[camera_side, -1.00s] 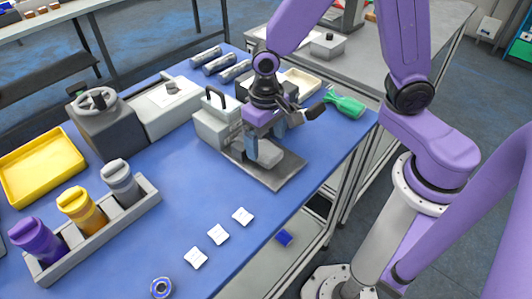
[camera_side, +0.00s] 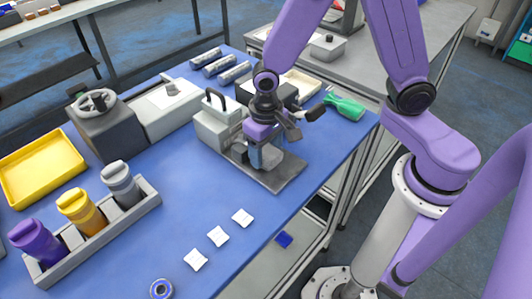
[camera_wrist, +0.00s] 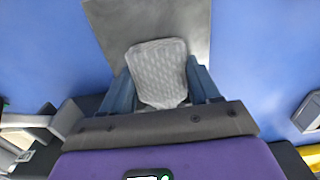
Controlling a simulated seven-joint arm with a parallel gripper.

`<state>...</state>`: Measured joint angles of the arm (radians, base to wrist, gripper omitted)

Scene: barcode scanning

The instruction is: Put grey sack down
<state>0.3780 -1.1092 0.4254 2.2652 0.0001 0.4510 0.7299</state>
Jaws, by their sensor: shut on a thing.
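The grey sack (camera_wrist: 158,70), pale with a ribbed pattern, is between the two blue-grey fingers of my gripper (camera_wrist: 160,88) in the wrist view. My gripper is shut on it. In the side view my gripper (camera_side: 264,157) points down over the grey metal plate (camera_side: 284,173) of the scanning station. The fingers largely hide the sack there. The sack is at or just above the plate; I cannot tell if it touches. The plate also shows beyond the sack in the wrist view (camera_wrist: 190,25).
A grey machine (camera_side: 212,124) with a handle stands left of my gripper. Several white packets (camera_side: 218,236) lie in front. A rack of canisters (camera_side: 100,235) and a yellow tray (camera_side: 40,165) stand left. Blue table between is clear.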

